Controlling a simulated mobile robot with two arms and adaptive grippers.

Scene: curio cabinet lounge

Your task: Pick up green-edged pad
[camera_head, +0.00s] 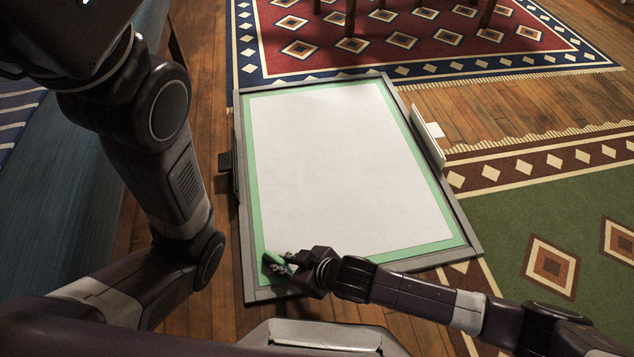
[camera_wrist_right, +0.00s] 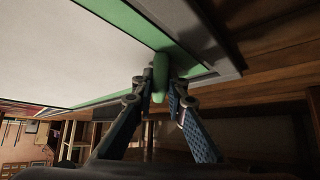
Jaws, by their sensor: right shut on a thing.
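The green-edged pad (camera_head: 345,165) is a large white sheet with a green border. It lies flat in a grey frame (camera_head: 463,217) in the middle of the head view. My right gripper (camera_head: 275,262) is at its near left corner, shut on a rounded green piece there, the same colour as the border. In the right wrist view, the fingers (camera_wrist_right: 160,95) close on both sides of that green piece, next to the pad's green edge (camera_wrist_right: 115,95). The fingers partly hide how the piece joins the pad. My left arm shows at the left, but its gripper is outside the view.
A red and blue rug (camera_head: 400,45) with dark furniture legs lies beyond the frame. A green rug (camera_head: 530,220) lies to the right. A blue upholstered seat (camera_head: 60,180) is at the left. A small white piece (camera_head: 428,137) stands at the frame's right edge.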

